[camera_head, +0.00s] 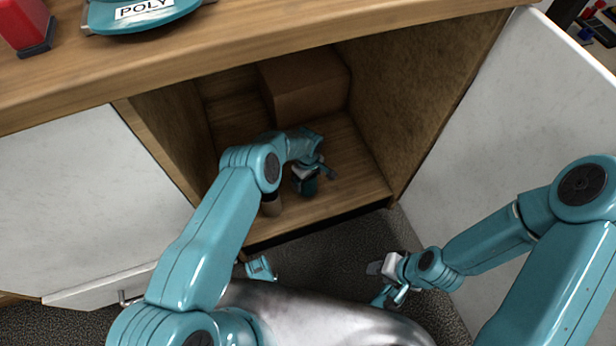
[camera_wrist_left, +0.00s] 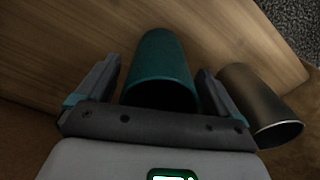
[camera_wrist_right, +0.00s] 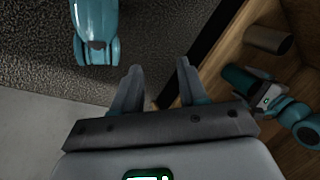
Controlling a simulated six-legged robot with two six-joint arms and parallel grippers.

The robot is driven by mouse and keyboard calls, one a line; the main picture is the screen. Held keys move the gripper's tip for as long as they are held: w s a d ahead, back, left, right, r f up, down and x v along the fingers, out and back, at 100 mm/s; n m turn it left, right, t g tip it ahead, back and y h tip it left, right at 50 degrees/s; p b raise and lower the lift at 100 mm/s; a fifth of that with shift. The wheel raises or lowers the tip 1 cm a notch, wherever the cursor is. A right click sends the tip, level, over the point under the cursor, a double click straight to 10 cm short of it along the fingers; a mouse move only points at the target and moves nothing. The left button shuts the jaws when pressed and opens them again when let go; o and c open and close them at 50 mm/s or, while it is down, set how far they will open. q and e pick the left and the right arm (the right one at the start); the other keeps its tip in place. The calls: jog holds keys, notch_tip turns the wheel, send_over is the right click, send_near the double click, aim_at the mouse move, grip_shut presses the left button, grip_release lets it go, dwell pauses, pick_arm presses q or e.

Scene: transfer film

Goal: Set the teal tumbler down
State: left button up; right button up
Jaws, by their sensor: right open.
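The teal tumbler (camera_head: 306,187) stands on the wooden cabinet floor near its front edge, partly hidden by my left gripper (camera_head: 318,170). In the left wrist view the tumbler (camera_wrist_left: 162,70) is between the two fingers (camera_wrist_left: 160,78), with a narrow gap at the left finger; the fingers look open around it. The tumbler (camera_wrist_right: 238,79) also shows in the right wrist view beside my left gripper. My right gripper (camera_head: 378,280) is open and empty, low in front of the cabinet; its fingers (camera_wrist_right: 158,80) show in its own wrist view.
A brown-grey cup (camera_head: 271,205) stands close beside the tumbler; it also shows in the left wrist view (camera_wrist_left: 258,100). A cardboard-coloured box (camera_head: 305,88) is at the back of the cabinet. White doors (camera_head: 90,195) flank the opening. The shelf right of the tumbler is clear.

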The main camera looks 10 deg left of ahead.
pick_arm(q)
jog(key=shift+r, duration=0.2)
notch_tip(320, 180, up, 12)
jog(key=p, duration=0.5)
jog(key=shift+f, duration=0.1)
